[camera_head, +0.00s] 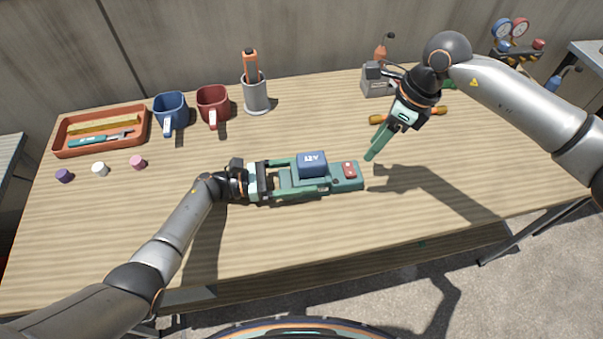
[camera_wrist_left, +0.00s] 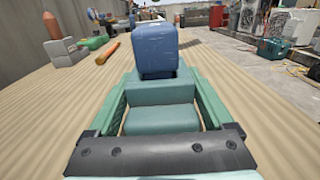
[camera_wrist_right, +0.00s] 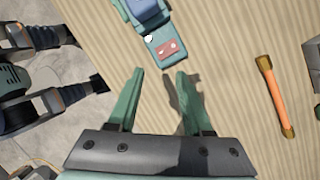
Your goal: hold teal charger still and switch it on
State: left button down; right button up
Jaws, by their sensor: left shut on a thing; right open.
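The teal charger (camera_head: 290,179) lies flat near the middle of the table, with a dark blue 12V battery (camera_head: 312,163) on it. A red switch (camera_head: 349,170) is at its right end and shows in the right wrist view (camera_wrist_right: 169,48); its position is too small to tell. My left gripper (camera_head: 308,181) is shut on the charger's body, a finger along each long side. The left wrist view shows the charger (camera_wrist_left: 160,93) between the fingers. My right gripper (camera_head: 371,153) is open and empty, above the table just beyond the switch end, fingers pointing down toward it.
A brown tray (camera_head: 62,150), a blue mug (camera_head: 171,112), a red mug (camera_head: 213,105) and a grey holder (camera_head: 256,96) line the back. The table front is clear.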

jog(key=shift+c, duration=1.4)
jog(key=shift+a+r+n, duration=0.15)
jog(key=shift+n, duration=0.55)
jog(key=shift+c, duration=0.8)
jog(key=n, duration=0.3)
jog(key=shift+s+a+r+h, duration=0.2)
jog(key=shift+a+r+h, duration=0.1)
jog(key=shift+c, duration=1.4)
jog(key=n, duration=0.2)
jog(key=shift+s+a+r+n, duration=0.15)
jog(key=shift+r+n, duration=0.15)
grip_shut()
jog(key=r+n, duration=0.1)
jog(key=n, duration=0.5)
jog(key=s+a+r+n+t+h, duration=0.1)
jog(key=n, duration=0.5)
jog(key=a+r+n+t+h, duration=0.1)
jog(key=r+n, duration=0.1)
jog(key=n, duration=0.4)
jog(key=shift+s, duration=0.15)
